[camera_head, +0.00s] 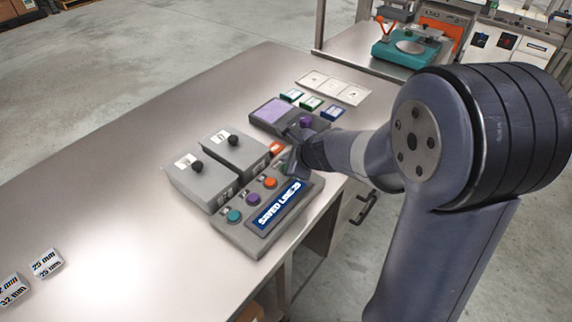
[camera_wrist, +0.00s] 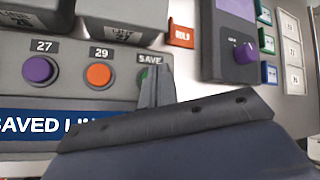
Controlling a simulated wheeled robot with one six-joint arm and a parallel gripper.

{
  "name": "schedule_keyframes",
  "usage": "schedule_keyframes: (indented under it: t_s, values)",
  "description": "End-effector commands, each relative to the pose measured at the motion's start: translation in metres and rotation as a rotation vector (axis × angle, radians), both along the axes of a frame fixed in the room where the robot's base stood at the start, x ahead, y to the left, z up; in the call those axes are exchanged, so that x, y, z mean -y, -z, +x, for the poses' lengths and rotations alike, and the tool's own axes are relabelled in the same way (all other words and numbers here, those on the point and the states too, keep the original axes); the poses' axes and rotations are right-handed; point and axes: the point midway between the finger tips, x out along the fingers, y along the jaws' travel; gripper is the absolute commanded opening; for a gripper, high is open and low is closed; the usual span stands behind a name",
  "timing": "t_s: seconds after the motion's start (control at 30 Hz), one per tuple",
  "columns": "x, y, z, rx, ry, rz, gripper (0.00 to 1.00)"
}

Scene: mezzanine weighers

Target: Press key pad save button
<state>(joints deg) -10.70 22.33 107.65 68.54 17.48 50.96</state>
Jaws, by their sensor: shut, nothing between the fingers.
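The grey key pad (camera_head: 223,238) lies on the table, with teal, purple and orange buttons and a blue display (camera_head: 280,203) that reads "SAVED LINE:29". In the wrist view, the purple button (camera_wrist: 38,70) is labelled 27 and the orange button (camera_wrist: 99,74) 29. The green save button (camera_wrist: 142,78) sits under the label "SAVE" and is mostly hidden by my fingers. My gripper (camera_wrist: 158,72) is shut and empty, its tips over the save button; I cannot tell whether they touch it. In the head view my gripper (camera_head: 287,158) is at the pad's far right end.
Two grey boxes with black knobs (camera_head: 197,166) stand just behind the pad. A small orange block (camera_head: 277,148) and a device with a purple panel and knob (camera_head: 272,111) are beyond my gripper. Small framed cards (camera_head: 312,103) lie further back. The table's left side is mostly clear.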

Motion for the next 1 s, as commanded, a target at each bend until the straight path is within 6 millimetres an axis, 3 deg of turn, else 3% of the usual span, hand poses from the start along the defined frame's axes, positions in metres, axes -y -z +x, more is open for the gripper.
schedule_keyframes:
  t_s: [0.17, 0.63, 1.0]
  values:
    - [0.0, -0.005, 0.0, 0.001, 0.001, 0.0, 0.0]
    - [0.0, -0.051, 0.0, 0.0, 0.001, 0.001, 0.0]
    - [0.0, -0.05, 0.0, 0.0, 0.0, 0.0, 0.0]
